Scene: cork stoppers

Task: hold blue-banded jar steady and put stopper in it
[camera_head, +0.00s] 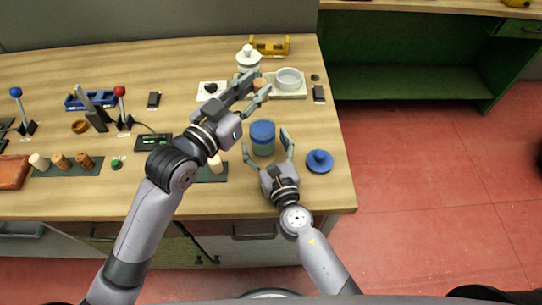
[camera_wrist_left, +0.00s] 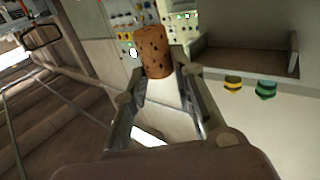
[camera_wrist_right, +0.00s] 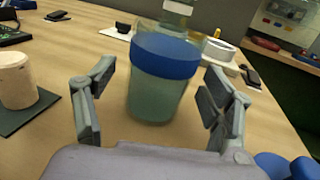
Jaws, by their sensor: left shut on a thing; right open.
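The blue-banded jar (camera_head: 263,138) stands upright on the table, with a wide blue band around its upper part. In the right wrist view the jar (camera_wrist_right: 160,75) is between the fingers of my right gripper (camera_wrist_right: 160,95), which is open around it with gaps on both sides. In the head view my right gripper (camera_head: 267,152) is just in front of the jar. My left gripper (camera_head: 256,88) is shut on a brown cork stopper (camera_wrist_left: 155,52), held in the air behind the jar in the head view. The cork (camera_head: 260,84) is speckled and held at the fingertips.
More corks (camera_head: 61,161) stand on a dark mat at left, and a pale cork (camera_wrist_right: 14,80) stands on another mat left of the jar. A blue knobbed lid (camera_head: 319,161) lies right of my right gripper.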

